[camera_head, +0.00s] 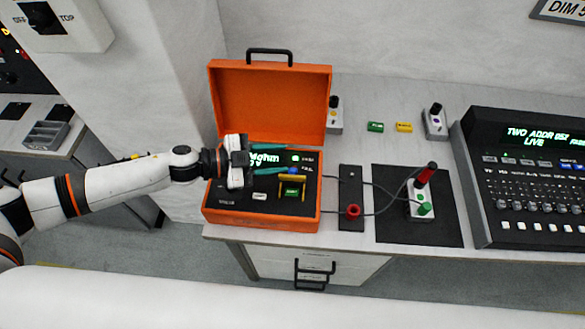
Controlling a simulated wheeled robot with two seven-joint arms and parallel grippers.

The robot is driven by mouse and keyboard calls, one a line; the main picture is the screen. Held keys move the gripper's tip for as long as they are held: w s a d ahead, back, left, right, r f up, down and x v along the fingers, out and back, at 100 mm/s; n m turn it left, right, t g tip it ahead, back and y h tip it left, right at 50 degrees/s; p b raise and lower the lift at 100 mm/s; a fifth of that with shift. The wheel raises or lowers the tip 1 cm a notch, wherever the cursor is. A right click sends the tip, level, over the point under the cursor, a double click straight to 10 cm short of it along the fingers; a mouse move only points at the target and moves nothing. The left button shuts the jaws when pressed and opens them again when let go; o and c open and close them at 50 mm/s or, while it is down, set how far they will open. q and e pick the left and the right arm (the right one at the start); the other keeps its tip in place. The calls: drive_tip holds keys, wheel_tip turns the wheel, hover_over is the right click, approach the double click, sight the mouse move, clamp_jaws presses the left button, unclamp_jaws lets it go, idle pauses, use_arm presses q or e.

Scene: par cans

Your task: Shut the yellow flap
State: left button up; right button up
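The yellow flap (301,182) is a small frame on the black panel inside an open orange case (262,226). It seems to stand raised over a green button (291,193); its exact angle is too small to tell. My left gripper (276,160) reaches in from the left over the panel. Its two teal fingers are spread apart with nothing seen between them. The lower fingertip is just up and left of the flap, near a small blue spot; I cannot tell whether it touches. The gripper covers part of the panel's green display. My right gripper is out of view.
The case's orange lid (270,95) stands open behind the panel. To the right are a black strip with a red knob (353,210), cables, a black mat (390,232) with a switch box (421,198), and a lighting console (520,215). The bench front edge is close.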

sight(291, 171)
use_arm(q)
drive_tip(key=s+a+m+g, duration=0.1)
drive_tip(key=a+m+g, duration=0.15)
drive_tip(key=a, duration=0.45)
drive_tip(key=shift+n+g+y, duration=0.25)
drive_tip(key=shift+n+y, duration=0.15)
drive_tip(key=shift+n, duration=0.05)
drive_tip(key=x, duration=0.4)
drive_tip(key=p+x, duration=0.1)
drive_tip(key=x, duration=0.3)
drive_tip(key=p+x, duration=0.1)
drive_tip(key=x, duration=0.2)
drive_tip(key=shift+s+d+f, duration=0.15)
drive_tip(key=shift+d+f, duration=0.15)
drive_tip(key=shift+f, duration=0.2)
drive_tip(key=shift+d+f, duration=0.1)
drive_tip(key=shift+d, duration=0.2)
drive_tip(key=shift+c, duration=0.4)
drive_tip(key=c, duration=0.7)
